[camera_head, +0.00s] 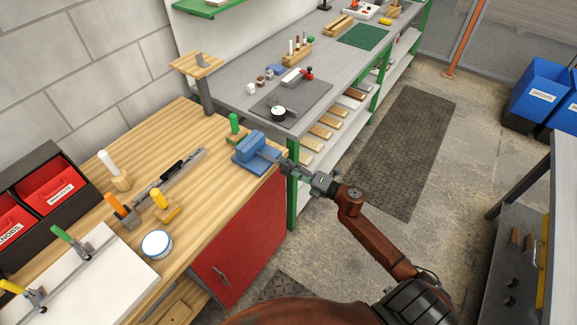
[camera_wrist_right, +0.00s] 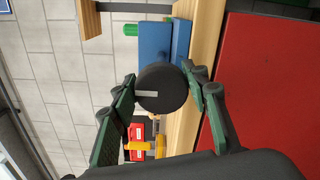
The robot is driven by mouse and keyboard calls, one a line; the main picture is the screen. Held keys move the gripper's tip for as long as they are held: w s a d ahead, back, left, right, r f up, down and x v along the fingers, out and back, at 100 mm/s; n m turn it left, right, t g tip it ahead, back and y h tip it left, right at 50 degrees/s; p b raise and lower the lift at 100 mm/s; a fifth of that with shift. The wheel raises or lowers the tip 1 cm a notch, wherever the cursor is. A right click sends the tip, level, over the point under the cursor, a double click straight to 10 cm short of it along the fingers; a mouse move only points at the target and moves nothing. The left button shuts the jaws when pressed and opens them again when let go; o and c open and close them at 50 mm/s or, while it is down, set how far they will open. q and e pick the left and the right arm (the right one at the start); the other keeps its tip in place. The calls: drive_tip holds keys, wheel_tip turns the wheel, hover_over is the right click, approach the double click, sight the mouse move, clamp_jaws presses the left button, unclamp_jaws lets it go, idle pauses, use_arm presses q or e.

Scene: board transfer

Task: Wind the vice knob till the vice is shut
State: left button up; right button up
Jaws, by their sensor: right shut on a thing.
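The blue vice (camera_head: 256,150) sits on the wooden workbench near its right front corner. In the right wrist view part of the vice (camera_wrist_right: 156,45) shows behind its knob. The vice knob (camera_wrist_right: 162,90) is a round black disc with a pale stripe on its face. My right gripper (camera_head: 290,166) reaches the vice from the right in the head view. In the right wrist view its fingers (camera_wrist_right: 161,88) are shut on the knob, one on each side. How far apart the jaws of the vice stand cannot be told. My left gripper is not in view.
Near the vice on the wooden bench stand a green-handled tool (camera_head: 234,125) and a yellow-handled one (camera_head: 160,199). A round tin (camera_head: 156,244) and a white board (camera_head: 85,275) lie further left. A grey bench (camera_head: 235,92) stands behind. A red cabinet front (camera_head: 240,235) is below the bench edge.

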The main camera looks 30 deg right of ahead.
idle(0.3)
drive_tip(key=o, duration=1.2)
drive_tip(key=shift+c, duration=0.2)
drive_tip(key=v, duration=1.2)
drive_tip(key=shift+d+f, duration=0.1)
drive_tip(key=shift+f, duration=0.05)
